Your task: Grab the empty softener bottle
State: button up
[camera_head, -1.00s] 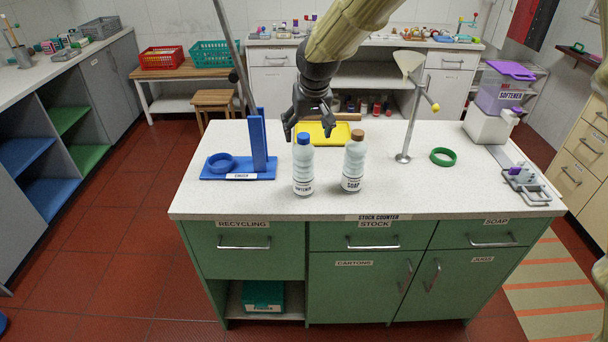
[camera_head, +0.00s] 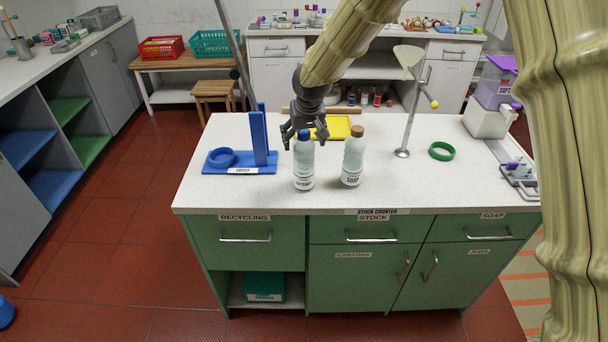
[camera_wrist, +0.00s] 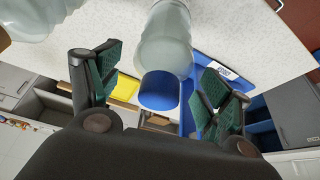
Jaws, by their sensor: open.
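The softener bottle (camera_head: 304,168) stands upright on the counter in the head view. It is pale and see-through with a blue cap and a label. My gripper (camera_head: 304,140) is open around the level of its cap. In the wrist view the softener bottle (camera_wrist: 166,40) and its blue cap (camera_wrist: 160,90) lie between my two open fingers (camera_wrist: 160,82). I see a gap on both sides of the cap. The soap bottle (camera_head: 353,160), with a brown cap, stands upright just to the right. I cannot see through the bottle walls well enough to tell the fill.
A blue stand labelled CHECK (camera_head: 240,165) is close on the left. A yellow tray (camera_head: 335,127) lies behind the bottles. A funnel stand (camera_head: 403,150), a green ring (camera_head: 441,151) and a softener dispenser (camera_head: 488,120) are on the right. The counter front (camera_head: 340,200) is clear.

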jog(key=shift+p+x, duration=0.3)
jog(key=shift+x, duration=1.05)
jog(key=c, duration=0.9)
